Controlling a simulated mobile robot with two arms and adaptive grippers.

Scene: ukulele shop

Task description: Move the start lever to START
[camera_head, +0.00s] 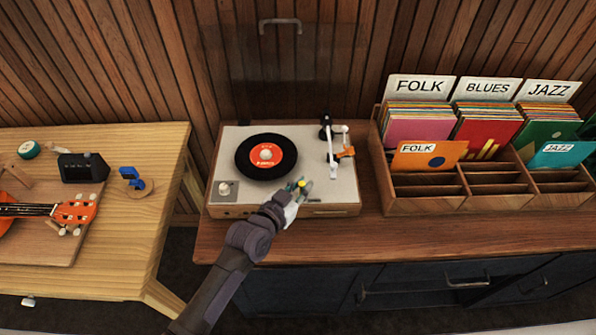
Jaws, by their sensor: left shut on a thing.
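The turntable (226,153) sits on the wooden counter, with a black record with an orange label (267,155) on its platter. My left gripper (302,187) is at the front of the deck, right of the record, shut on the start lever. Only a small yellow tip of the start lever (302,183) shows between the fingers; the rest is hidden, and I cannot read its position. The tonearm (331,146), with orange parts at its side, stands to the right of the record, off it. My right gripper is not in view.
A wooden record crate (430,205) with FOLK, BLUES and JAZZ dividers stands right of the turntable. A round knob (224,188) is at the deck's front left. A clear raised lid with a handle (280,22) is behind. A light wood bench (120,250) with a ukulele (75,211) is left.

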